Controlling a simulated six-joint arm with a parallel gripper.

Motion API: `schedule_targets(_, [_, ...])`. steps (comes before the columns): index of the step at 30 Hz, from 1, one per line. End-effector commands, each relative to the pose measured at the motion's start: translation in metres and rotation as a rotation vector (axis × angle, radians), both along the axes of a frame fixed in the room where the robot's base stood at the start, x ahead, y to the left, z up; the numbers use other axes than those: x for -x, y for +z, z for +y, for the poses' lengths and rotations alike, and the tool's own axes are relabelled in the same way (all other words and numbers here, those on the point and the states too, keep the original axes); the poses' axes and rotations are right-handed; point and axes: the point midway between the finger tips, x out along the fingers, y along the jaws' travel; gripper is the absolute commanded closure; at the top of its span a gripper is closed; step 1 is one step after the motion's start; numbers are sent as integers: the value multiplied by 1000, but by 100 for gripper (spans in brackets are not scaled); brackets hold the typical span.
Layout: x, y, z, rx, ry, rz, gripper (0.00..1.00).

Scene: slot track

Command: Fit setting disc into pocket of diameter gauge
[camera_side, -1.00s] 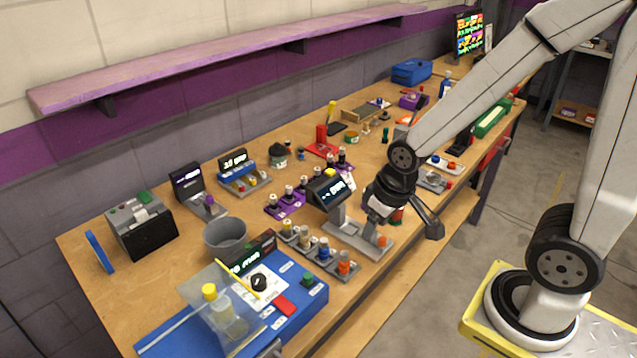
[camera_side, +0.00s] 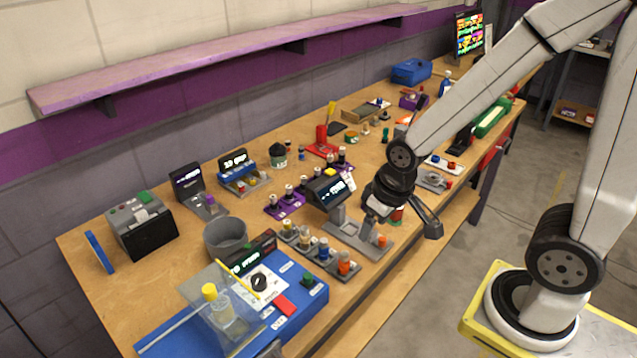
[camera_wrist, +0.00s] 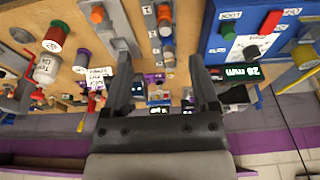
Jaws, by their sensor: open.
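My gripper (camera_wrist: 161,58) is open and empty in the wrist view, with its two dark fingers apart above the bench. In the side view my gripper (camera_side: 425,216) hangs near the front edge of the bench, beside the grey stand. A blue unit (camera_side: 305,298) at the front left of the bench carries a black round knob or disc on a white panel. A dark display (camera_side: 252,252) with green digits stands behind it. In the wrist view this display (camera_wrist: 243,73) reads in mm. I cannot tell for certain which item is the setting disc, or see the gauge's pocket.
A grey stand (camera_side: 345,232) with a tilted display is close to my gripper. A row of small coloured-top pegs (camera_side: 322,252) lies between it and the blue unit. A grey cup (camera_side: 226,236) and a black box (camera_side: 143,228) stand farther left. A shelf (camera_side: 230,55) runs along the wall.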

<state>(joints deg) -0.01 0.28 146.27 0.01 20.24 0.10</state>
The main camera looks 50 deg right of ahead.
Motion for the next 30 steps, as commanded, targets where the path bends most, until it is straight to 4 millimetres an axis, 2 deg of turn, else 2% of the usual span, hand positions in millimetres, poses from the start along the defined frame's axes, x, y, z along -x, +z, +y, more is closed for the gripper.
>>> schedule_targets(5, [-16, 0, 0, -3, -13, 12, 23])
schedule_targets(8, [-33, 0, 0, -6, -27, 26, 23])
schedule_targets(20, [-128, -13, 1, -22, -117, 107, 23])
schedule_targets(30, [-199, -42, 3, -28, -198, 180, 23])
